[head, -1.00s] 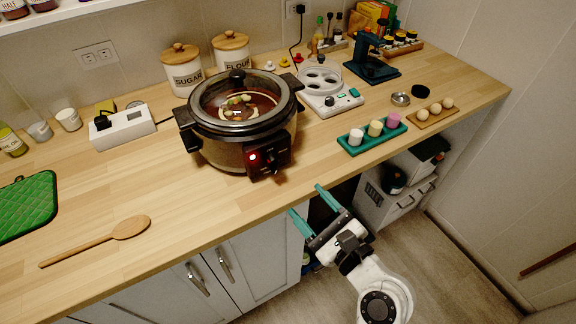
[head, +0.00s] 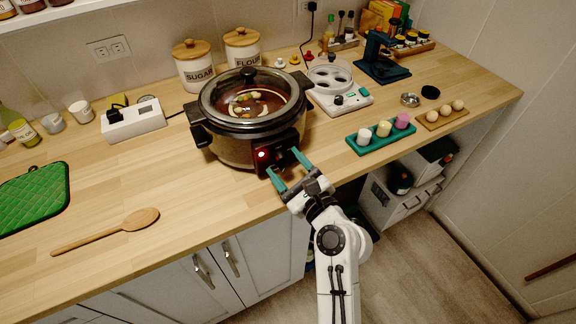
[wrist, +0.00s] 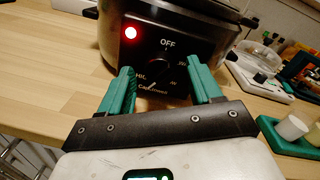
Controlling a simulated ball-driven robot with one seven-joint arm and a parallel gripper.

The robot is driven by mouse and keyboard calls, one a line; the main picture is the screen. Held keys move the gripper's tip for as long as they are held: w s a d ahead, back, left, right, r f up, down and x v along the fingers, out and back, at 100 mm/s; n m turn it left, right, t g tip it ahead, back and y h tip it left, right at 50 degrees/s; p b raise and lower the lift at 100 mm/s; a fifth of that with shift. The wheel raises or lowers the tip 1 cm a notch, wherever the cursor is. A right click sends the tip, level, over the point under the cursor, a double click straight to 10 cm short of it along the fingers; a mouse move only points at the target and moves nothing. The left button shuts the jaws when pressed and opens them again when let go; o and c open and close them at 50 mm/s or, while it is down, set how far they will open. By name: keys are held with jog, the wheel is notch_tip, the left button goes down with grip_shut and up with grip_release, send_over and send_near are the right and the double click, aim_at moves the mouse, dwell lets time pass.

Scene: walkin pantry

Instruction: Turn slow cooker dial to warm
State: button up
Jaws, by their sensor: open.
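The slow cooker (head: 240,145) stands on the wooden counter with its glass lid (head: 250,98) on and food visible inside. Its dark front panel carries a lit red light (wrist: 131,33) and a black dial (wrist: 156,68). In the wrist view the label OFF stands above the dial, with other markings around it; some are hard to read. My gripper (head: 286,168) is open in front of the panel. In the wrist view its teal fingers (wrist: 160,88) are on either side of the dial, apart from it. The dial is mostly hidden in the head view.
A wooden spoon (head: 100,232) and green mat (head: 35,198) lie to the left.

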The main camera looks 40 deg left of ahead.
jog(key=c, duration=1)
jog(key=shift+c, duration=0.2)
